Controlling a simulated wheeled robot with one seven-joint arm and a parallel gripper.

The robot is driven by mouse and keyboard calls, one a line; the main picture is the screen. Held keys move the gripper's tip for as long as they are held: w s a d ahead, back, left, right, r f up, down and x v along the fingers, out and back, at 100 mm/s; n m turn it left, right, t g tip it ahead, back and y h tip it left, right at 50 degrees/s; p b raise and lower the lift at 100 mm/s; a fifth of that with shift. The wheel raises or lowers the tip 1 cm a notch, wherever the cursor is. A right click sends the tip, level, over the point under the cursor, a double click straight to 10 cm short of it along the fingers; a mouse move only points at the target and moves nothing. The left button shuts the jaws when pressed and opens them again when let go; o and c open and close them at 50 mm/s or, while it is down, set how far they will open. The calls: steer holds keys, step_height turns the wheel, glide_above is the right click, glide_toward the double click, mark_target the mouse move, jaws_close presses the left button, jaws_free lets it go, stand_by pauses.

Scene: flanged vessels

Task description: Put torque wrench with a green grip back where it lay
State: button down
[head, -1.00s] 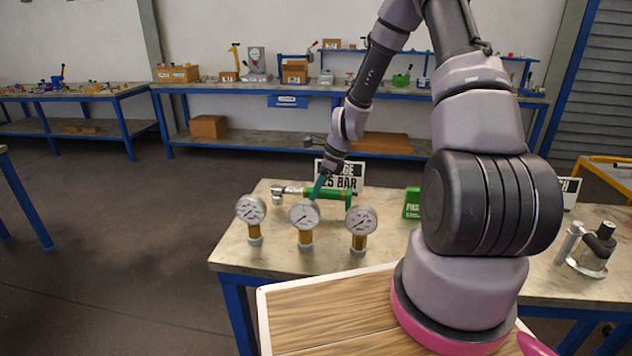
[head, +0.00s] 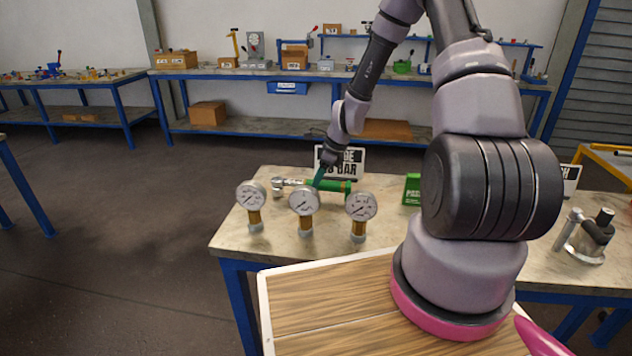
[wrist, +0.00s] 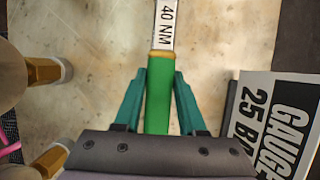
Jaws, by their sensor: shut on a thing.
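The torque wrench has a green grip (head: 335,186) and a metal head (head: 279,184), and lies level behind the three gauges in the head view. In the wrist view its green grip (wrist: 160,92) runs between my fingers, and its metal shaft (wrist: 164,25) reads "40 NM". My gripper (head: 318,180) comes down on the grip from behind. In the wrist view my gripper (wrist: 160,82) has one teal finger on each side of the grip, shut on it. The wrench is at or close above the tabletop; I cannot tell if it touches.
Three brass-stemmed gauges (head: 304,201) stand along the front of the bench (head: 395,228). A sign reading "GAUGE 25 BAR" (wrist: 275,125) stands close beside my gripper. A green box (head: 412,189) is to the right. Bare tabletop shows around the wrench in the wrist view.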

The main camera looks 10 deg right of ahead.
steer(key=shift+f, duration=0.2)
steer(key=shift+c, duration=2)
jaws_free()
steer(key=shift+f, duration=0.1)
steer(key=v, duration=1.1)
steer(key=s+r+n+t+h, duration=0.1)
steer(key=s+r+n+t, duration=0.1)
steer(key=s+r+n, duration=0.8)
steer(key=s+r+n+t+h, duration=0.1)
steer(key=s+r+n+t, duration=0.15)
steer(key=r, duration=1.35)
steer(key=s+d+r+n, duration=0.1)
steer(key=s+r+n, duration=0.4)
steer(key=s, duration=0.5)
steer(key=shift+s+d+r+n+t, duration=0.2)
steer(key=shift+s+r+n+t, duration=0.25)
steer(key=shift+n, duration=0.1)
